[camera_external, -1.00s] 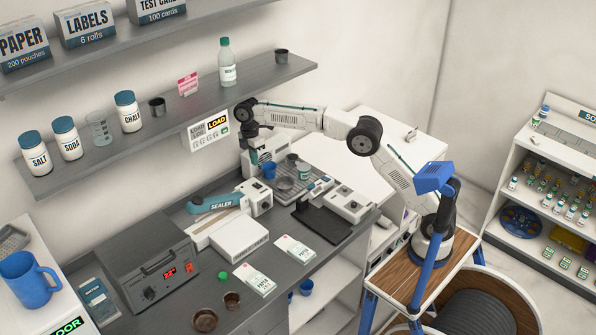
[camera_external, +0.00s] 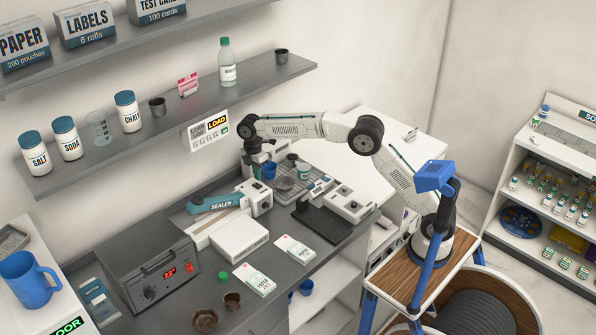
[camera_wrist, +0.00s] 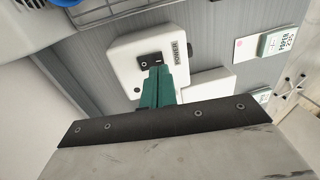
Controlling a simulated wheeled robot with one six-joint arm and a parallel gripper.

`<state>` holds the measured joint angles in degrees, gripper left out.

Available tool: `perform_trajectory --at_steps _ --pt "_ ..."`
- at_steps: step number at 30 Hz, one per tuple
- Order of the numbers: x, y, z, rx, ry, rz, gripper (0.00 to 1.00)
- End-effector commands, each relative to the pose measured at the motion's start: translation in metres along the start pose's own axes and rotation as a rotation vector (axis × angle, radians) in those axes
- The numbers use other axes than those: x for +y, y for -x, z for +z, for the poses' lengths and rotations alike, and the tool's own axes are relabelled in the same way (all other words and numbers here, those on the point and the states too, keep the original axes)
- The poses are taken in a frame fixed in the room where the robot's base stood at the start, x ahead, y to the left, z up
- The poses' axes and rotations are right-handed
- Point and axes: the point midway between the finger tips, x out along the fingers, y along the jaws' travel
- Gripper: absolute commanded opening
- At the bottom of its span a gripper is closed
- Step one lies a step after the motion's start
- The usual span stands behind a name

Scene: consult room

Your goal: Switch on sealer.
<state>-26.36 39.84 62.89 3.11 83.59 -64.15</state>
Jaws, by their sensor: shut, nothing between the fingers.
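The sealer (camera_external: 215,204) stands on the grey counter, with a teal lever arm, a white body and a white box at its right end. In the wrist view that white box (camera_wrist: 126,48) carries a dark rocker switch (camera_wrist: 150,60) beside a POWER label. My gripper (camera_external: 257,175) points down just above the box. Its teal fingers (camera_wrist: 155,72) are shut and empty, and their tips lie at the lower edge of the switch in the wrist view. I cannot tell whether they touch it. The fingers hide part of the box.
A white device (camera_external: 348,203) is to the right, and a grey box with a red display (camera_external: 148,265) is at the left. White packets (camera_external: 260,280) lie in front. The shelf (camera_external: 200,104) runs above along the wall.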

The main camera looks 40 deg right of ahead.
Motion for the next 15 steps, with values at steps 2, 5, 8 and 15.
perform_trajectory --at_steps 2,5,8,15 --pt "-0.001 -0.013 0.000 -0.001 0.000 -0.002 0.00" --pt "0.000 -0.023 0.000 0.000 0.000 -0.001 0.00" --pt "0.000 -0.029 0.000 0.000 0.000 -0.001 0.00" --pt "0.000 -0.031 0.000 0.000 0.000 0.001 0.00"
